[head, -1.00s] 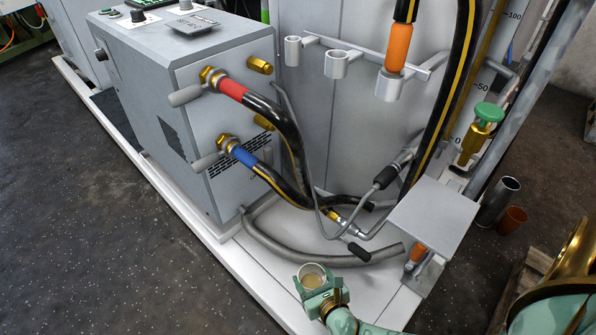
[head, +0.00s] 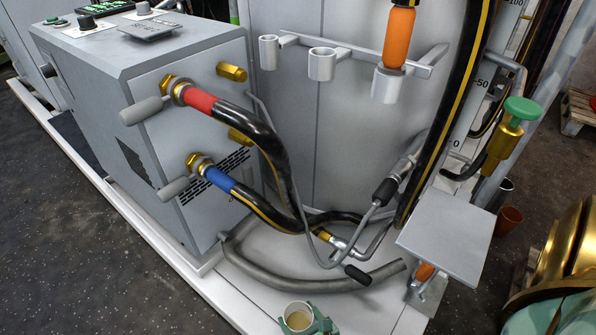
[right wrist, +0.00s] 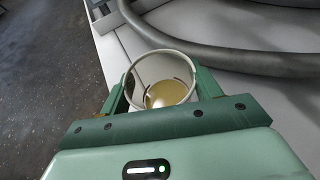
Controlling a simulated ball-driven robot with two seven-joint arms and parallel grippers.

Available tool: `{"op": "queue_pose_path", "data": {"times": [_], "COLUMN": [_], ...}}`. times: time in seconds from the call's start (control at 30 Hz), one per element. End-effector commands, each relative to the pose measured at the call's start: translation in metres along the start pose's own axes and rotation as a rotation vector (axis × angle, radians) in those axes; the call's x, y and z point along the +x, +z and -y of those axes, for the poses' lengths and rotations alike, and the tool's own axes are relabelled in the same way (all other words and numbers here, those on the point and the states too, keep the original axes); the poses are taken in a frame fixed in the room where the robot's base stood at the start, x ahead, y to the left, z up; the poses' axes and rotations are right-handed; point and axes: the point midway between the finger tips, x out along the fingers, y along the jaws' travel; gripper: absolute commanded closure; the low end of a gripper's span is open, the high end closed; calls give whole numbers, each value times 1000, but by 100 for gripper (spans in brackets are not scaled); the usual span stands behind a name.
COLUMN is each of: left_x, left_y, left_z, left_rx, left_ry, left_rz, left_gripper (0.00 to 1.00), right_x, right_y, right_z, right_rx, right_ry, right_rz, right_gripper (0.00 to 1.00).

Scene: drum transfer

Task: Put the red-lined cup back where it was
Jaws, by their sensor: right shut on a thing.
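A pale round cup (head: 298,317) with a shallow tan liquid inside is at the bottom of the head view. I see no red lining on it. My right gripper (right wrist: 160,96) is shut on this cup, one green finger on each side, and the cup looks upright. In the right wrist view the cup's open mouth (right wrist: 137,82) faces the camera. In the head view the cup is in front of the curved grey hose (head: 300,270), over the pale base. Its underside is hidden. My left gripper is not in view.
A grey box has a red-banded hose (head: 198,101) and a blue-banded hose (head: 221,180). Two empty ring holders (head: 320,65) and one with an orange nozzle (head: 398,38) are on the wall. A small grey shelf (head: 447,238) is bare. An orange-brown cup (head: 509,220) stands at right.

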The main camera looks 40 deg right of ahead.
Motion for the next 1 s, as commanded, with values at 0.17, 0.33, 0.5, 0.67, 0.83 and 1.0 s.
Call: {"op": "queue_pose_path", "data": {"times": [0.17, 0.33, 0.5, 0.67, 0.83, 1.0], "left_x": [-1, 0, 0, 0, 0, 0], "left_y": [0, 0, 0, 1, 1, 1], "left_z": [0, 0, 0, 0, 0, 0], "left_rx": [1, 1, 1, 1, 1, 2], "left_ry": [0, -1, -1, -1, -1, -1], "left_rz": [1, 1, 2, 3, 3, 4], "left_gripper": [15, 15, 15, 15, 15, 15], "right_x": [0, 2, 4, 4, 4, 1], "right_y": [1, -3, -8, -8, -8, -1], "right_z": [0, 0, 0, 0, 0, 0], "right_rx": [0, 1, 0, 0, 1, 3], "right_ry": [0, 1, 0, 0, 0, 0], "right_rz": [2, 1, 1, 1, 0, 1], "right_gripper": [62, 62, 62, 15, 15, 15]}}
